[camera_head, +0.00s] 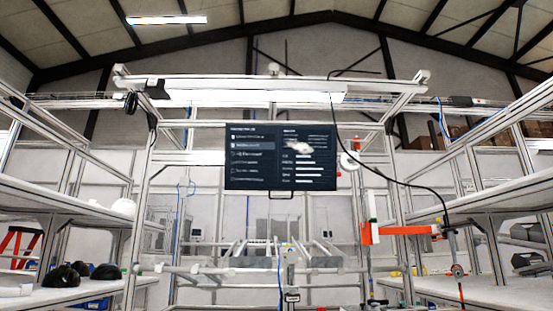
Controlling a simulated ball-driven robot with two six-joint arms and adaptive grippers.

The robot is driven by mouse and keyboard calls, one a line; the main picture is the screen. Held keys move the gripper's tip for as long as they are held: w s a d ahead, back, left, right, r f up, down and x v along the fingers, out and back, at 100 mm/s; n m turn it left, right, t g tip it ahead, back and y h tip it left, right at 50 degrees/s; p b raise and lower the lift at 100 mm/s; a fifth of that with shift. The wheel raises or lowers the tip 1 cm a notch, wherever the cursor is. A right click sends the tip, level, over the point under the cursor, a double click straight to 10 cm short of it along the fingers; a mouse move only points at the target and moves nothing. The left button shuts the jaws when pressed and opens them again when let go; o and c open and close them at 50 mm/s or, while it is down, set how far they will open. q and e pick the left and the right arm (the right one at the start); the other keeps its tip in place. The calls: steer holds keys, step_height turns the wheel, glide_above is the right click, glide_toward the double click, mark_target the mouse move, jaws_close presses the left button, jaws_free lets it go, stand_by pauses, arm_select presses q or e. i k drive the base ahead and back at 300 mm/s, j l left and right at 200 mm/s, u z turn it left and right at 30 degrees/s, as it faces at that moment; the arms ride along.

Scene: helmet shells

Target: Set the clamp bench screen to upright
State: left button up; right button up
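The clamp bench screen (262,178) hangs in the middle of the head view, below the white light bar of the bench frame. It is a dark panel with white menu lines on the left and a text block with a pale picture on the right. It faces me and looks near vertical; its exact tilt is hard to tell. A small dark handle (282,195) sits under its lower edge. Neither of my grippers shows in this view.
The bench frame (147,190) has white posts on both sides. An orange tool arm (402,230) stands right of the screen, with a black cable hanging above. Dark helmet shells (62,275) lie on the left shelf. Space before the screen looks clear.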

mark_target(268, 157)
steer(key=i+j+u, duration=0.25)
steer(key=i, duration=0.85)
steer(key=i+j+u, duration=0.2)
steer(key=i, duration=0.85)
steer(key=l, duration=0.1)
